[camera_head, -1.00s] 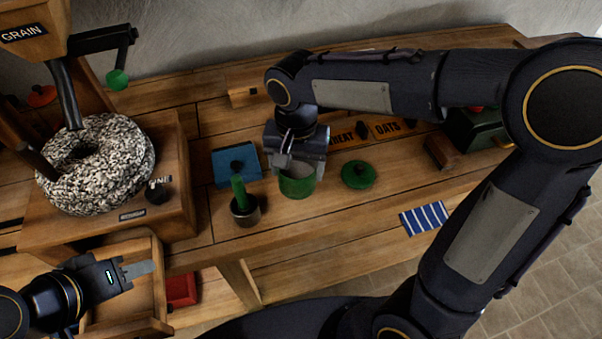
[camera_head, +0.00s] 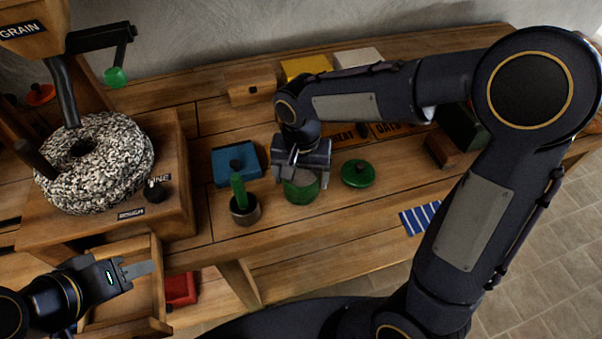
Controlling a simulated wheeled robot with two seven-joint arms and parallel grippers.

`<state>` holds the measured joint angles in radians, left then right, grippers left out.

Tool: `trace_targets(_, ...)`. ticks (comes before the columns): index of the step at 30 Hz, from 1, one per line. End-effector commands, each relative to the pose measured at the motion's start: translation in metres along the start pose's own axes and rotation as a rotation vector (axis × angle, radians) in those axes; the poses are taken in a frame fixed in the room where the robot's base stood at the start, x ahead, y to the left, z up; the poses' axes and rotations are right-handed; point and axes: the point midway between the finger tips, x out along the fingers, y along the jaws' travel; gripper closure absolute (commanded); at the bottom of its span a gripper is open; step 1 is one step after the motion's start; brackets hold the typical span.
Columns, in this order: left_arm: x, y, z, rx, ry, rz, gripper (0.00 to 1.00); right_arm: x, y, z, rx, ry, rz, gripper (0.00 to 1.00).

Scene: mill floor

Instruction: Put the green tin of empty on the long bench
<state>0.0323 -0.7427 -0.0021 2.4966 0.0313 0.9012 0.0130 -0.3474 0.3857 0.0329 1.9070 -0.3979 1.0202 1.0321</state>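The green tin (camera_head: 302,193) stands on the long bench (camera_head: 330,216), its top partly hidden by my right gripper. My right gripper (camera_head: 299,178) points down at the tin, with its fingers at or over the rim. I cannot tell whether they close on it. A round green lid (camera_head: 358,173) with a knob lies on the bench just right of the tin. My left gripper (camera_head: 148,269) is at the lower left, over an open drawer (camera_head: 128,321), far from the tin. Its finger gap is not clear.
A dark cup (camera_head: 245,211) with a green-handled tool and a blue box (camera_head: 237,164) stand left of the tin. The millstone (camera_head: 95,165) is farther left. A blue striped cloth (camera_head: 420,217) lies at the bench's front edge. A brown block (camera_head: 441,151) sits right.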

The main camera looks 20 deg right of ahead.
Motion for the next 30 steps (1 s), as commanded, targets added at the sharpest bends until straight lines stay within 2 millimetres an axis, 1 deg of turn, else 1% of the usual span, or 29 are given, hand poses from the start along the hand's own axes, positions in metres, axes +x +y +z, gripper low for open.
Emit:
trace_targets(1, 0.0, 0.0, 0.0, 0.0, 0.0, 0.0, 0.64, 0.0, 0.0, 0.0, 0.0, 0.0, 0.0, 0.12)
trace_targets(2, 0.0, 0.0, 0.0, 0.0, 0.0, 0.0, 0.64, 0.0, 0.0, 0.0, 0.0, 0.0, 0.0, 0.08)
trace_targets(3, 0.0, 0.0, 0.0, 0.0, 0.0, 0.0, 0.64, 0.0, 0.0, 0.0, 0.0, 0.0, 0.0, 0.07)
trace_targets(10, -0.001, 0.0, -0.001, 0.0, 0.0, 0.0, 0.64, -0.001, 0.0, 0.0, 0.0, 0.0, 0.0, 0.07)
trace_targets(13, -0.005, 0.002, -0.003, 0.0, 0.0, 0.0, 0.64, -0.007, 0.0, 0.0, 0.0, 0.0, 0.0, 0.07)
trace_targets(14, -0.004, 0.002, -0.002, 0.0, 0.0, 0.0, 0.64, -0.009, 0.0, -0.001, 0.001, 0.002, -0.002, 0.07)
trace_targets(17, -0.004, 0.002, -0.002, 0.0, 0.0, 0.0, 0.64, -0.025, -0.001, -0.001, 0.001, 0.005, -0.004, 0.07)
trace_targets(24, -0.008, 0.004, -0.004, 0.0, 0.0, 0.0, 0.64, -0.078, -0.001, -0.001, 0.0, 0.005, -0.005, 0.07)
trace_targets(27, -0.009, 0.004, -0.005, 0.0, 0.0, 0.0, 0.64, -0.096, -0.001, -0.001, -0.001, 0.004, -0.003, 0.07)
trace_targets(30, -0.01, 0.004, -0.005, 0.0, 0.0, 0.0, 0.64, -0.111, -0.001, -0.001, 0.0, 0.002, -0.002, 0.07)
